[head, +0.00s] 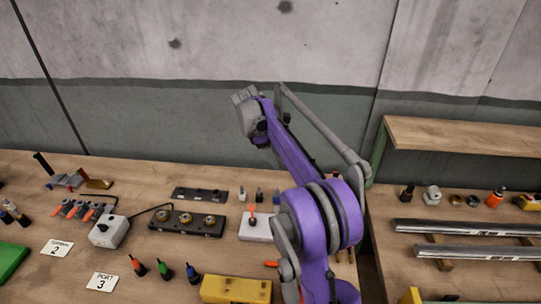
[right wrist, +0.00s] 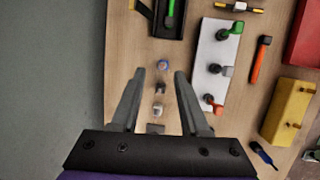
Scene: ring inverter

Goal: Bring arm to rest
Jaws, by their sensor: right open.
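My right arm, purple and grey, rises from the bottom of the head view and bends over above the bench near the wall. Its grey end (head: 248,115) is high over the bench, and its fingertips are not clear there. In the right wrist view, my right gripper (right wrist: 159,72) is open, its two grey fingers apart with nothing held. Several small pegs (right wrist: 160,88) on the bench show between and below the fingers, not touched as far as I can tell. My left gripper is not in view.
A white plate with coloured knobs (right wrist: 218,60) and a yellow block (right wrist: 288,112) lie near the gripper's side. A dark ring holder (head: 187,222), grey box (head: 109,232) and screwdrivers (head: 164,271) stand left. A second bench (head: 385,245) with metal rails is right. The wall (head: 190,120) is behind.

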